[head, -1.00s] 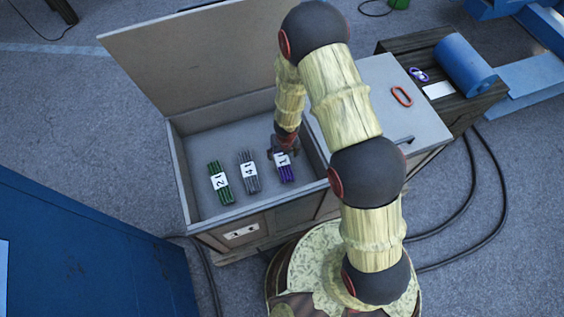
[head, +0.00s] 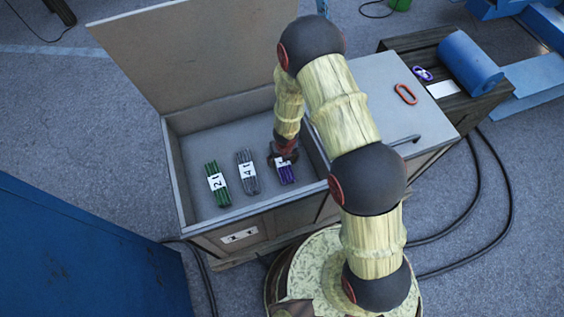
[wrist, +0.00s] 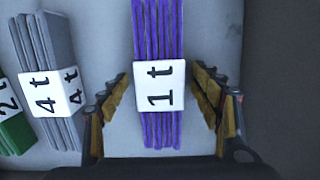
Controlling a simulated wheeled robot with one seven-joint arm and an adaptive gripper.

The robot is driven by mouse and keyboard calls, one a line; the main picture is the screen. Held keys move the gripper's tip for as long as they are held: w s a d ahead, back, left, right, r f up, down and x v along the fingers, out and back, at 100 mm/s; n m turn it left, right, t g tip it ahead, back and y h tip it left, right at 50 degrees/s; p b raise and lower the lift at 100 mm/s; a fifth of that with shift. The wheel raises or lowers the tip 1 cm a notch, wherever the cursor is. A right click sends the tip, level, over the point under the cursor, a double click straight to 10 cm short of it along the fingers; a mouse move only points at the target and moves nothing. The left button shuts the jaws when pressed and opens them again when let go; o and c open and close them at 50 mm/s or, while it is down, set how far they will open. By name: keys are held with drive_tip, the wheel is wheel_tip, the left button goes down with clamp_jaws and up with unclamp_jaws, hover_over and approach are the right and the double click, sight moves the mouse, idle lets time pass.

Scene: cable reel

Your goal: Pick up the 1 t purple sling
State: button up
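The purple sling (head: 286,174) is a folded bundle with a white "1 t" label, lying in the open box at the right of the sling row. In the wrist view the purple sling (wrist: 158,40) runs upright between the fingers. My gripper (head: 284,153) is over it, and in the wrist view my gripper (wrist: 160,95) is open, with one finger on each side of the label and gaps to both. The grey 4 t sling (head: 247,172) and green 2 t sling (head: 217,184) lie to its left.
The open box (head: 178,180) has walls around the slings and a raised lid (head: 190,50) behind. A blue cylinder (head: 468,68) lies beyond on a dark crate.

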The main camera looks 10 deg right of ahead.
drive_tip(key=shift+c, duration=1.2)
drive_tip(key=c, duration=1.1)
drive_tip(key=shift+c, duration=0.4)
